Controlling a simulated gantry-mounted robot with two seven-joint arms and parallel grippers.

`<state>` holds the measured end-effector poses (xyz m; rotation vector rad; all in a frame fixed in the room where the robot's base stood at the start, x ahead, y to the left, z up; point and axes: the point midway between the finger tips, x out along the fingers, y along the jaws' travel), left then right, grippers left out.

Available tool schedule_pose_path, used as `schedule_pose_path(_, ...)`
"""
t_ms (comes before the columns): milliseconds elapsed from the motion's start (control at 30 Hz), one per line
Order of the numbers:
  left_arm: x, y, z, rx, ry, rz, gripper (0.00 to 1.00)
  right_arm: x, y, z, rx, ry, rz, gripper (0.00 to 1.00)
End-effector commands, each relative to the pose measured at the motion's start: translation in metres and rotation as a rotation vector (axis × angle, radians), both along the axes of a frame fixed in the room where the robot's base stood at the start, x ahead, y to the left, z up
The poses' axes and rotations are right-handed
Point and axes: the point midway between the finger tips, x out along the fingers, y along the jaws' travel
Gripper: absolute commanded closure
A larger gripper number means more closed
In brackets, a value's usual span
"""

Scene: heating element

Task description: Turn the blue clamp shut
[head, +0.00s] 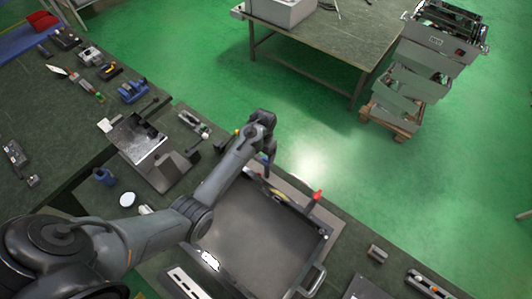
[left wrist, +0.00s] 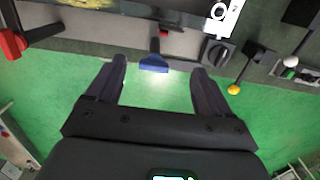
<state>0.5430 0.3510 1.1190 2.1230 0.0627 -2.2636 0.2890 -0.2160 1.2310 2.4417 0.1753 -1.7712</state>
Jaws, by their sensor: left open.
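The blue clamp (left wrist: 153,63) shows in the left wrist view as a short blue handle at the edge of the dark work surface, with a dark stem behind it. My left gripper (left wrist: 158,67) is open, one finger on each side of the clamp in that picture. I see no contact, and the depth between them is hard to judge. In the head view my left gripper (head: 267,165) is at the back edge of the flat tray-like fixture (head: 250,235). There my arm largely hides the clamp. My right gripper is not in view.
A red handle (head: 317,196) stands at the fixture's back right corner; it also shows in the left wrist view (left wrist: 12,43). Knobs with a yellow ball (left wrist: 234,89) and a white ball lie right of the clamp. Green floor is free beyond the bench edge.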

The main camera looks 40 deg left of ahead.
Motion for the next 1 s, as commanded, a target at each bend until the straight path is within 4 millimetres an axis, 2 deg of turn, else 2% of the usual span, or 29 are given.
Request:
schedule_pose_path(33,0.013,-0.001,0.014,-0.002,-0.025,0.0,0.19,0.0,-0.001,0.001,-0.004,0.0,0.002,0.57)
schedule_pose_path(100,0.023,-0.001,0.025,-0.001,-0.047,0.0,0.19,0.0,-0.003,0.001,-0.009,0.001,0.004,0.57)
schedule_pose_path(267,0.031,-0.001,0.026,0.0,-0.064,0.0,0.19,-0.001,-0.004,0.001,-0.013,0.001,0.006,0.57)
schedule_pose_path(367,0.031,-0.001,0.014,-0.001,-0.063,0.0,0.19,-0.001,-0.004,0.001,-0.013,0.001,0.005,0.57)
schedule_pose_path(567,0.031,-0.001,-0.022,-0.001,-0.062,-0.001,0.19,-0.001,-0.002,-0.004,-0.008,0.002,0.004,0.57)
schedule_pose_path(600,0.031,-0.001,-0.032,0.0,-0.065,-0.001,0.19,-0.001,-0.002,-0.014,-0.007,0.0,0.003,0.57)
schedule_pose_path(800,0.031,-0.001,-0.054,0.001,-0.066,-0.001,0.19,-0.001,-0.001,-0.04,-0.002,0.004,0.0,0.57)
schedule_pose_path(1000,0.031,-0.001,-0.068,0.001,-0.065,-0.001,0.19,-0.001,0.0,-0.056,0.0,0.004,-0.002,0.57)
